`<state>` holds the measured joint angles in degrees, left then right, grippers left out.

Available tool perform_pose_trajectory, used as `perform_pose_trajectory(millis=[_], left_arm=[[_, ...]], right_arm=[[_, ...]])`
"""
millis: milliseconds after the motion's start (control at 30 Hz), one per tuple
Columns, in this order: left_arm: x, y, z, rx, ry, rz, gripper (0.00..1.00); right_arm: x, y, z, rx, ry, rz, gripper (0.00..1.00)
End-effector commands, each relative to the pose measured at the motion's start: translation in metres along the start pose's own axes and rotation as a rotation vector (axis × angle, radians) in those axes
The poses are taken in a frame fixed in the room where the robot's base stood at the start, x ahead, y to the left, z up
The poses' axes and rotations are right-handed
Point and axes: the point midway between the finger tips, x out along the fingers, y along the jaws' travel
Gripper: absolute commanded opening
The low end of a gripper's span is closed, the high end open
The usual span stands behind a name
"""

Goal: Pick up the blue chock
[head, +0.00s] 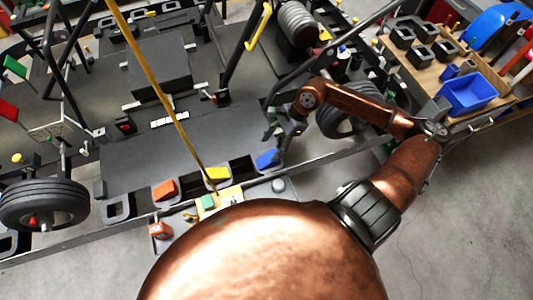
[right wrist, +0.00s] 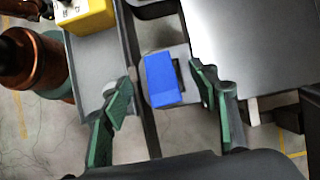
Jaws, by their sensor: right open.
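The blue chock (head: 267,158) lies in a grey holder near the front edge of the kart frame. It also shows in the right wrist view (right wrist: 162,79), ahead of and between my fingers. My right gripper (head: 284,132) is just right of the chock and above it in the head view. In the right wrist view my right gripper (right wrist: 160,88) is open, with one green-padded finger on each side of the chock's line. No contact with the chock shows. My left gripper does not show.
A yellow chock (head: 216,174) and an orange chock (head: 165,189) sit in holders to the left. A yellow block (right wrist: 85,14) is at the upper left of the wrist view. A blue bin (head: 467,92) stands on the wooden bench at right. A yellow pole crosses the kart.

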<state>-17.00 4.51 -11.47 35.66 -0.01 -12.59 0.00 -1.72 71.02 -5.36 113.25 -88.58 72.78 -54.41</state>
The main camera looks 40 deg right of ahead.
Motion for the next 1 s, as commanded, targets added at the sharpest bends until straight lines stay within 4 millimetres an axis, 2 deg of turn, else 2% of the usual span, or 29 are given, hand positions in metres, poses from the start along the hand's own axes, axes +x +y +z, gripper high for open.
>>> perform_pose_trajectory(millis=[33, 100, 200, 467, 700, 1000], left_arm=[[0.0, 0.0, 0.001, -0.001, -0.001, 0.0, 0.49], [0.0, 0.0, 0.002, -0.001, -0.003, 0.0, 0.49], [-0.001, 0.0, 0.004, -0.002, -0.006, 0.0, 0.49], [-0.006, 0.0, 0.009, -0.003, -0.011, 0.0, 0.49], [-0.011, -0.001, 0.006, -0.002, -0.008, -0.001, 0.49], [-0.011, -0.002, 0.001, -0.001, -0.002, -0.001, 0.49]], right_arm=[[-0.004, 0.001, -0.012, -0.015, 0.046, 0.009, 0.55], [-0.005, 0.002, -0.023, -0.025, 0.083, 0.017, 0.55], [0.002, 0.004, -0.03, -0.026, 0.097, 0.02, 0.55], [0.029, 0.007, -0.034, -0.02, 0.091, 0.019, 0.55], [0.062, 0.007, -0.038, -0.022, 0.091, 0.017, 0.55], [0.069, 0.007, -0.039, -0.024, 0.093, 0.018, 0.55]])
